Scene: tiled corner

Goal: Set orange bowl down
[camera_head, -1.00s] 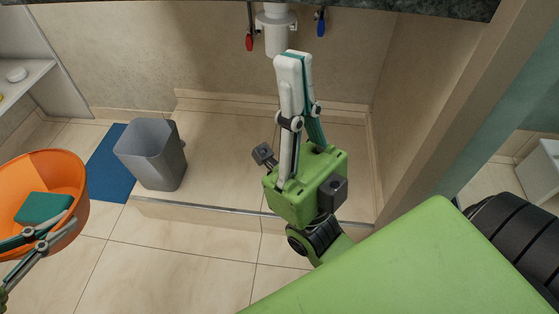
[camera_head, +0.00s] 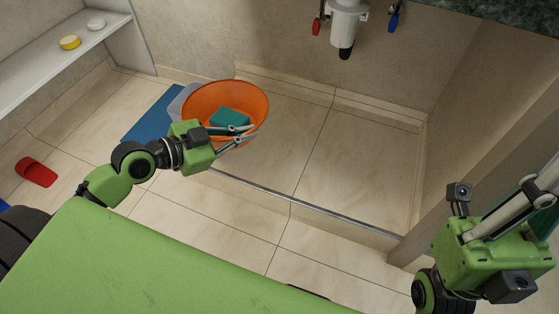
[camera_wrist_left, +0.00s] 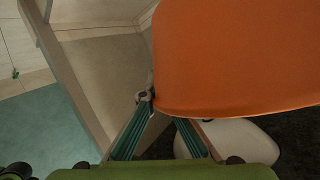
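The orange bowl (camera_head: 202,98) is left of centre in the head view, with a teal block-like item (camera_head: 229,118) inside. My left gripper (camera_head: 238,137) is at its near right rim, one finger over the inside and one outside, pinching the wall. In the left wrist view the bowl (camera_wrist_left: 235,55) fills the upper right, and its edge lies at the fingers (camera_wrist_left: 165,115). Whether the bowl touches anything below is hidden.
A grey bin (camera_head: 176,104) is mostly hidden behind the bowl, beside a blue mat (camera_head: 150,121). The raised tiled step (camera_head: 320,160) right of the bowl is clear. A drain pipe (camera_head: 346,25) hangs above it. A red object (camera_head: 36,172) lies on the floor at left.

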